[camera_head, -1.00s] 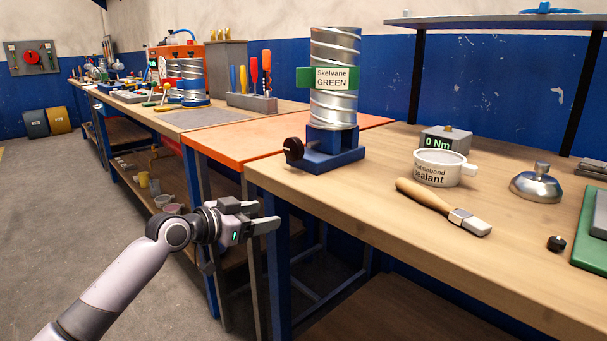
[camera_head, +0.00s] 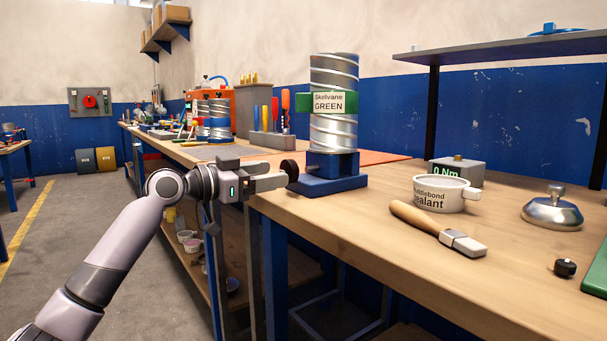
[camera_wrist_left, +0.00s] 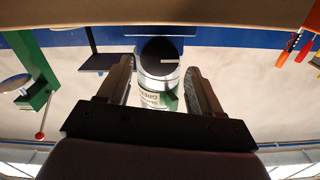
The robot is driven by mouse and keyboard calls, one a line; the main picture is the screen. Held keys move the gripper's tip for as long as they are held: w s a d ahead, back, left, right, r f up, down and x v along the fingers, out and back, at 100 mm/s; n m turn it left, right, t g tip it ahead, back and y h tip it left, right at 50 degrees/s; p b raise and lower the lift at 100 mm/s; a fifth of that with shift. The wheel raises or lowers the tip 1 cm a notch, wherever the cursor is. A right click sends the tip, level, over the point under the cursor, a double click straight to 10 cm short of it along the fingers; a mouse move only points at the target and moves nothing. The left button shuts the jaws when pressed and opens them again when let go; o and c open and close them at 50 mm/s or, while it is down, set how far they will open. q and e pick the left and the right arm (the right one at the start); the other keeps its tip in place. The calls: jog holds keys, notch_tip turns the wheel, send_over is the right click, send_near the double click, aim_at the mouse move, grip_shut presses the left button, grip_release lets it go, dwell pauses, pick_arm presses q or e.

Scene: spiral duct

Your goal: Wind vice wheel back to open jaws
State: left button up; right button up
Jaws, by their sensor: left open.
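The blue vice (camera_head: 333,178) stands at the near-left corner of the wooden bench. Its black wheel (camera_head: 290,170) faces left. A silver spiral duct (camera_head: 334,135) stands upright in the vice and wears a green band labelled "Skelvane GREEN" (camera_head: 328,103). My left gripper (camera_head: 272,174) is open and level with the wheel, just left of it. In the left wrist view, which is upside down, the wheel (camera_wrist_left: 158,56) shows ahead between the two spread fingers (camera_wrist_left: 160,78), with the duct and label behind it. I cannot tell whether the fingertips touch the wheel. My right gripper is out of view.
On the bench right of the vice are a torque readout block (camera_head: 456,172), a sealant tub (camera_head: 441,194), a wooden-handled brush (camera_head: 437,228) and a metal dome (camera_head: 552,212). A shelf (camera_head: 510,46) hangs over the right side.

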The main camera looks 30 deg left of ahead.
aim_at(285, 170)
pick_arm(q)
jog(key=shift+w+d+r+p, duration=0.15)
jog(key=shift+w+r+p, duration=0.05)
jog(key=shift+w+p, duration=0.2)
jog(key=p+x, duration=0.2)
jog(key=x, duration=0.2)
jog(key=shift+w+d, duration=0.15)
jog(key=shift+w, duration=0.1)
jog(key=shift+w+d+f, duration=0.2)
jog(key=shift+w+d, duration=0.05)
jog(key=shift+w, duration=0.35)
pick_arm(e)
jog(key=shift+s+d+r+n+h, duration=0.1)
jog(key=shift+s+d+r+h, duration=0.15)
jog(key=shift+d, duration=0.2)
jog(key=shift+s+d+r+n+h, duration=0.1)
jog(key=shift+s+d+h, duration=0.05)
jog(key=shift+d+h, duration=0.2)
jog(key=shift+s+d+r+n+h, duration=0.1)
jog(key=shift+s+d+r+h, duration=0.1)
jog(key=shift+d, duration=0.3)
pick_arm(q)
jog(key=c, duration=0.8)
jog(key=shift+o, duration=0.2)
jog(key=shift+p, duration=0.3)
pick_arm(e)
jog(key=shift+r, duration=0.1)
